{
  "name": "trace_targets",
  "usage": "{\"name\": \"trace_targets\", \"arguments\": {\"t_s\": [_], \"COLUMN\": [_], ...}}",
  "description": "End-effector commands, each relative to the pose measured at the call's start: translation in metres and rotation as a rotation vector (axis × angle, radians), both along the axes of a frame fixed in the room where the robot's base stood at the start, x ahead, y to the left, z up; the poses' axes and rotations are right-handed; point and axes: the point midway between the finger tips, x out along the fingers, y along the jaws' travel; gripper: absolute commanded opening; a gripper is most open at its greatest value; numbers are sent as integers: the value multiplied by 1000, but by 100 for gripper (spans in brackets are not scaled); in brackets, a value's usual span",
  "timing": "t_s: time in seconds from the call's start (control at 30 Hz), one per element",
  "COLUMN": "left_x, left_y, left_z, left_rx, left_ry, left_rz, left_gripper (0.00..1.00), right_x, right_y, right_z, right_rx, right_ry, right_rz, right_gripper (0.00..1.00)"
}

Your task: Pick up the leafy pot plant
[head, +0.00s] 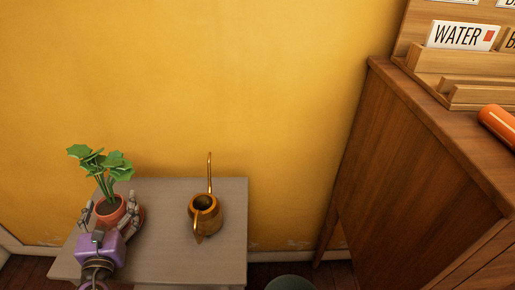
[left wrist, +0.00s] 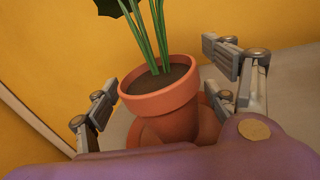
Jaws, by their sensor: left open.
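The leafy pot plant (head: 108,207) stands upright in a terracotta pot at the left of a small grey table (head: 165,262). Its green leaves rise above the pot in the head view. My left gripper (head: 107,213) is at the pot, with its fingers on either side. In the left wrist view the pot (left wrist: 163,102) sits between the open fingers of my left gripper (left wrist: 168,90). A gap shows between the left fingers and the pot; contact at the right is unclear. The pot's lower part is partly hidden by the purple gripper body. My right gripper is not in view.
A brass watering can (head: 205,212) stands on the table right of the plant. A yellow wall (head: 220,80) is behind. A wooden cabinet (head: 420,170) stands at the right, with a card rack and an orange object (head: 498,124) on top.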

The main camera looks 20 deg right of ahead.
Motion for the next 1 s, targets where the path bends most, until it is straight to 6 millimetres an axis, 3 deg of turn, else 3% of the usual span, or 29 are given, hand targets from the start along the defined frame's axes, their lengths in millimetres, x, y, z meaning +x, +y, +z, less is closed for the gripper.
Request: {"name": "trace_targets", "arguments": {"t_s": [0.1,0.6,1.0], "left_x": [0,-1,0], "left_y": [0,0,0], "left_z": [0,0,9], "left_rx": [0,0,-2], "left_ry": [0,0,-5], "left_rz": [0,0,0], "left_gripper": [78,12,11], "right_x": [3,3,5], "right_y": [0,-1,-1], "right_z": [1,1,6], "right_rx": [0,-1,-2], "right_ry": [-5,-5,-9], "right_rz": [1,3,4], "right_gripper": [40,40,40]}}
